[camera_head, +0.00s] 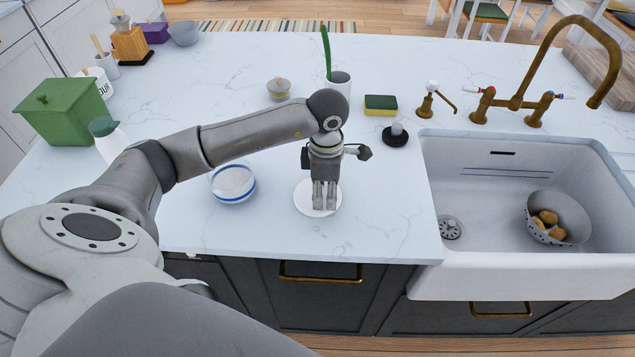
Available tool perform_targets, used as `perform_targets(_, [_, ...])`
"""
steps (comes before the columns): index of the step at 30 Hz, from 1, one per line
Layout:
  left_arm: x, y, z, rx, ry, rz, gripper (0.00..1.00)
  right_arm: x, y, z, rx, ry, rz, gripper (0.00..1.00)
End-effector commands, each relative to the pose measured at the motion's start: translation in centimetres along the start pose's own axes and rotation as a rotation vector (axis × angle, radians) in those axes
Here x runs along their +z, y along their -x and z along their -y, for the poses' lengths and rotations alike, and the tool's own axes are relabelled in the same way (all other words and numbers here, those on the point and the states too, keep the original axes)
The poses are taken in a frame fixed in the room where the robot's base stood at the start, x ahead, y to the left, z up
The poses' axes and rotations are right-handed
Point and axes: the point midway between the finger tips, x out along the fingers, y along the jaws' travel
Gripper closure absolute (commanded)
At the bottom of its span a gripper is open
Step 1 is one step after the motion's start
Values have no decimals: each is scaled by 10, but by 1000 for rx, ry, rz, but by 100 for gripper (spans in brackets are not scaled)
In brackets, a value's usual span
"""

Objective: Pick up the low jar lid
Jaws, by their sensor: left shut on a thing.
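A flat white round lid (302,199), which looks like the low jar lid, is at the front middle of the counter. My left gripper (325,197) points down over it, with its fingers close together and shut on it. The fingers hide the middle of the lid, including the part they grip. I cannot tell whether the lid rests on the counter or is slightly raised. A low round glass jar or bowl (233,183) with a blue band stands to its left, apart from it. My right gripper is not in view.
A white sink (520,270) with a colander (562,215) is at the right, below a brass faucet (520,95). A sponge (381,104), a black-based brush (396,135), a cup (339,84) and a small lidded pot (278,88) stand behind the gripper. A green box (65,112) is at left.

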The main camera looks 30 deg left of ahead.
Motion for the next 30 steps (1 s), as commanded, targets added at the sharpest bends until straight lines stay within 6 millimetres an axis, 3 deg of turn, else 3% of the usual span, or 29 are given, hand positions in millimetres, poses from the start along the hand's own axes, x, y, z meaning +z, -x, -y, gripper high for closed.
perform_targets(1, [-4, -8, 0, -3, 5, -12, 75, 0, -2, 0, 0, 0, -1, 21])
perform_targets(8, [-4, -6, 0, -3, 5, -14, 77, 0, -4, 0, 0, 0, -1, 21])
perform_targets(10, [-4, -2, 0, -2, 5, -13, 82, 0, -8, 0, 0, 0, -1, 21])
perform_targets(12, [-4, 5, 0, -1, 4, -12, 100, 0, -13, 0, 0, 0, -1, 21])
perform_targets(15, [-2, 21, -1, 3, 3, -7, 100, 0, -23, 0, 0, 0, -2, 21])
perform_targets(24, [3, 92, 60, 5, -7, -2, 100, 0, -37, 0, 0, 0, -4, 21])
perform_targets(30, [5, 113, 106, 4, -5, -3, 100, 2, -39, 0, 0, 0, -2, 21])
